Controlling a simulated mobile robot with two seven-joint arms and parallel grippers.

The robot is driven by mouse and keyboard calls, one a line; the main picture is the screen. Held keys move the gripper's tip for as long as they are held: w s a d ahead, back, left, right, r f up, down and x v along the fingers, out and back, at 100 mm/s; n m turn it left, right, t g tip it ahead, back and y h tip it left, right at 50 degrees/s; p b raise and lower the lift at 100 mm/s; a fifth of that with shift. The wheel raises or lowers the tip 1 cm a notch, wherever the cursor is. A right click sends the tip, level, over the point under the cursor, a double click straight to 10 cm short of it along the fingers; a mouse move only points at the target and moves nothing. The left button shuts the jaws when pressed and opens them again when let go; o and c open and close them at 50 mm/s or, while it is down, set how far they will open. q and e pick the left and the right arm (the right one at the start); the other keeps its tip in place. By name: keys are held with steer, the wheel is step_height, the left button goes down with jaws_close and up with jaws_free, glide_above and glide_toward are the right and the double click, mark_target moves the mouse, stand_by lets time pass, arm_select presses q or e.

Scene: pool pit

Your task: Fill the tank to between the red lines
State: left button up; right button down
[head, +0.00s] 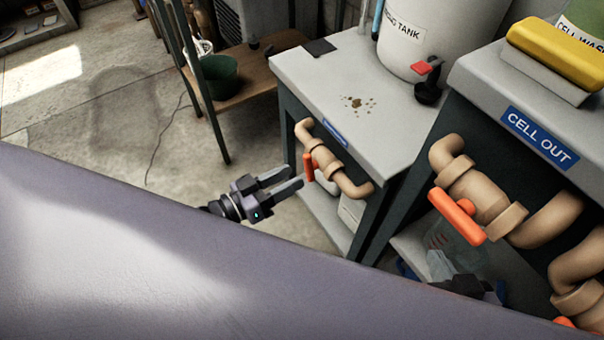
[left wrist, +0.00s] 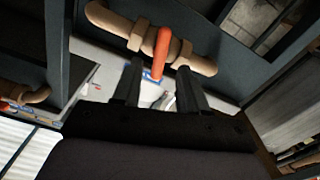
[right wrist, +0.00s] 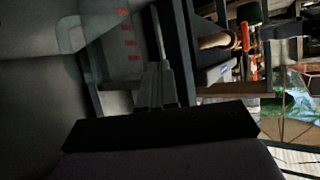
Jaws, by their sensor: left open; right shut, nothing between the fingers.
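An orange valve handle (head: 308,167) sits on a tan pipe (head: 348,184) on the front of the left bench. My left gripper (head: 299,178) is open, its fingertips close to this handle. In the left wrist view the handle (left wrist: 162,48) stands ahead, between the lines of the two fingers; contact cannot be told. A larger orange handle (head: 458,215) is on the pipe under the CELL OUT label. A clear tank (head: 460,243) with red marks stands below it. The marks show beside my right gripper (right wrist: 158,66), which is shut and empty. The water level is unclear.
A white labelled tank (head: 410,40) with a red tap stands on the left bench top (head: 345,80). A yellow object (head: 556,55) lies on the right bench. A wooden shelf (head: 245,75) holds a green pot. Open concrete floor is at left.

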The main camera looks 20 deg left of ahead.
mark_target(305, 170)
arm_select(q)
steer(key=shift+b+x, duration=0.35)
steer(key=shift+x, duration=1.65)
arm_select(e)
steer(key=shift+w+a+f, duration=0.1)
steer(key=shift+w+a, duration=0.05)
steer(key=shift+a, duration=0.2)
arm_select(q)
jaws_close()
steer(key=shift+r+m+p, duration=0.1)
steer(key=shift+m+p, duration=0.2)
steer(key=shift+m, duration=0.1)
steer(key=shift+m+p, duration=0.3)
steer(key=shift+m, duration=0.9)
jaws_free()
arm_select(e)
steer(key=shift+s+d, duration=0.2)
steer(key=shift+d, duration=0.2)
